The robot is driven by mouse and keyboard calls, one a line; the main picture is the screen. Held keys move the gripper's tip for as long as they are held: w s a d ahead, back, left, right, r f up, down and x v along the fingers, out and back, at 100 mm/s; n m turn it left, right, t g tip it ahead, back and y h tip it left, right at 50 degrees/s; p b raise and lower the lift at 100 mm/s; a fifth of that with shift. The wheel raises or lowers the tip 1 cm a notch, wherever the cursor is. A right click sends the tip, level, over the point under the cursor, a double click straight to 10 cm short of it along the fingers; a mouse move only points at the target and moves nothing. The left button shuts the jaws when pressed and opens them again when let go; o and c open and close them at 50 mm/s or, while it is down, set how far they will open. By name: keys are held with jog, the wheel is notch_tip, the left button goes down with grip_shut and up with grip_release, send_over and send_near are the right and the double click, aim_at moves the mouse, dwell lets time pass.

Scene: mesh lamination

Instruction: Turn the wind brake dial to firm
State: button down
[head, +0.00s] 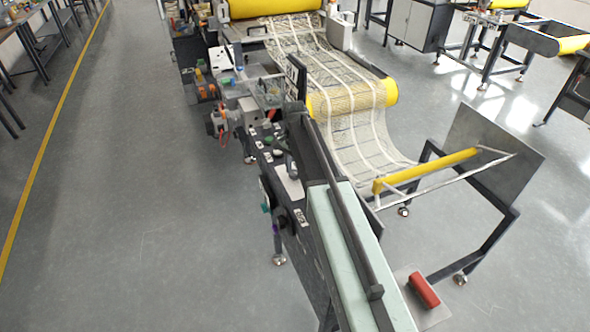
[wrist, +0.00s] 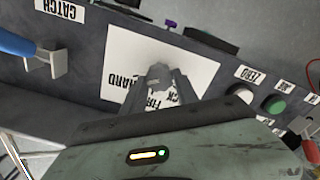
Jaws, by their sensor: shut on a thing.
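The wind brake dial (wrist: 158,72) is a small grey knob on a white plate (wrist: 195,60), seen upside down in the wrist view. My gripper (wrist: 160,84) is shut on the dial, with a dark finger on each side of it. The plate reads HARD, with FIRM and a word ending in CK partly covered by the fingers. I cannot tell which word the dial points at. In the head view the white plate (head: 290,187) shows on the dark machine panel, partly beside my arm.
Near the dial are a ZERO label (wrist: 246,73), a green button (wrist: 274,104), a white button (wrist: 243,93) and a blue-handled lever (wrist: 20,45) by a CATCH label (wrist: 58,9). A mesh web (head: 345,130) runs over yellow rollers. Open floor (head: 140,200) lies left.

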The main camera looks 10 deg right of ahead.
jog(key=n, duration=1.1)
jog(key=shift+w, duration=0.1)
jog(key=shift+a+n, duration=0.1)
jog(key=shift+n, duration=0.2)
dwell(0.4)
jog(key=c, duration=0.9)
grip_release()
jog(key=shift+r, duration=0.1)
